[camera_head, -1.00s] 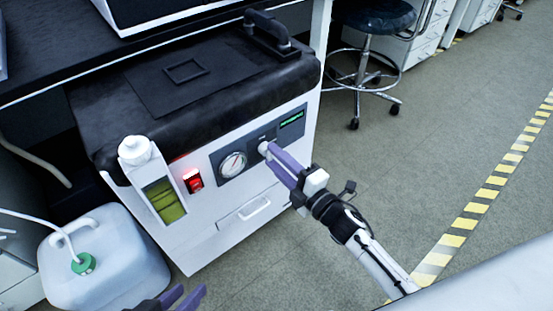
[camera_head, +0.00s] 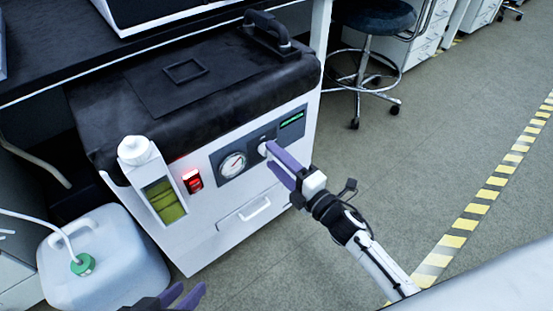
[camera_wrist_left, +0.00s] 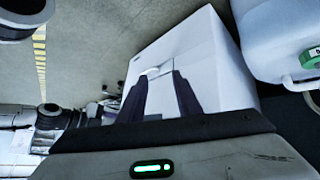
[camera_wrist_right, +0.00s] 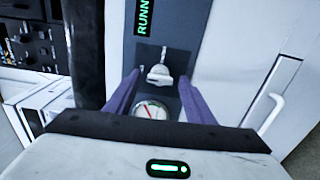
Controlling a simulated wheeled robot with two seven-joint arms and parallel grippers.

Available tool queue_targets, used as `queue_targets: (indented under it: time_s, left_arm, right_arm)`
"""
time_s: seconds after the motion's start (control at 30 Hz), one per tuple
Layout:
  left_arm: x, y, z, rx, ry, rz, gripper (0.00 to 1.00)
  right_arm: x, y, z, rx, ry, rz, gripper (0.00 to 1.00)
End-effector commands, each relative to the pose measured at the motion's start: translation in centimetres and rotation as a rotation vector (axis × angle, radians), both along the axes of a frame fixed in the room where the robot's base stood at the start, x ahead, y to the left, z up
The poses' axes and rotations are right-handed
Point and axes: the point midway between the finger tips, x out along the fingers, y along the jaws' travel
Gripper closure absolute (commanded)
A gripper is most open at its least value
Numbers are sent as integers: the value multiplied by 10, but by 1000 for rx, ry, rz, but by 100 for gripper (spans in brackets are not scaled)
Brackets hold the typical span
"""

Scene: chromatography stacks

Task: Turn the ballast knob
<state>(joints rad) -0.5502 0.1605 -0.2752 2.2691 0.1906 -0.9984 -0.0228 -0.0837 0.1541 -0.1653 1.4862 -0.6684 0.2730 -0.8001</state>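The ballast knob (camera_head: 263,148) is a small pale knob on the dark front panel of the white pump unit (camera_head: 230,215), between the gauge and the green display. In the right wrist view the knob (camera_wrist_right: 159,76) has a raised grip and shows between and beyond the fingertips. My right gripper (camera_head: 269,156) is in front of the panel at the knob, its fingers apart with a gap on each side of the knob. Contact is not visible. My left gripper (camera_head: 190,291) is low at the bottom edge, open and empty, away from the unit; its fingers also show apart in the left wrist view (camera_wrist_left: 161,75).
A round gauge (camera_head: 233,164), a lit red switch (camera_head: 193,181) and an oil sight glass (camera_head: 165,200) sit left of the knob. A white jug (camera_head: 105,260) with a green cap stands at the left. A stool (camera_head: 372,60) stands behind. The floor at right is clear.

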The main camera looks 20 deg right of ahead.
Motion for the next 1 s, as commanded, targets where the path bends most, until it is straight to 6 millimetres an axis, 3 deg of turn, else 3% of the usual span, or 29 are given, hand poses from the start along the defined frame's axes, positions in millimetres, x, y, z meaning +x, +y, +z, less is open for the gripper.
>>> queue_targets:
  time_s: [0.37, 0.8, 1.0]
  left_arm:
    - [0, 0, 2, -2, -4, 2, 69]
    - [-2, 8, 11, -15, -39, 61, 69]
    - [-2, 10, 12, -16, -49, 71, 69]
  right_arm:
    - [-4, -2, 0, 2, 2, -1, 48]
    - [-77, -28, 1, 3, 3, -1, 48]
    - [-95, -35, 0, 2, 2, 0, 48]
